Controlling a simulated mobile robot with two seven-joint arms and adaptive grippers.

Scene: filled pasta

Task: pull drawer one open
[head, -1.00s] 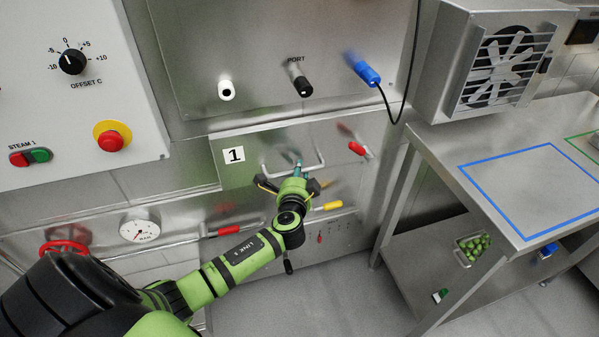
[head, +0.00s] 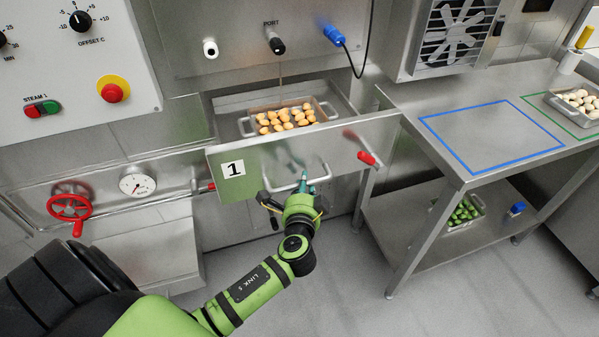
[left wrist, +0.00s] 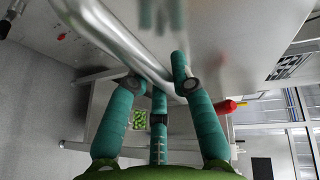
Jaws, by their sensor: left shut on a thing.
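Drawer one (head: 330,138), a steel drawer with a "1" label (head: 232,169) on its front, stands pulled out from the wall unit. Inside it a metal tray (head: 243,126) holds several orange-yellow filled pasta pieces (head: 285,119). My left gripper (head: 303,188) is at the front of the drawer, shut on its bar handle (head: 283,190). In the left wrist view the teal fingers of the left gripper (left wrist: 160,85) close around the shiny handle bar (left wrist: 125,42). My right gripper is not in view.
A red-handled latch (head: 367,158) sits at the drawer front's right. A steel table (head: 470,165) with a blue outline stands to the right, a tray of green pieces (head: 464,211) on its lower shelf. A red valve wheel (head: 69,205) is at left. Floor ahead is clear.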

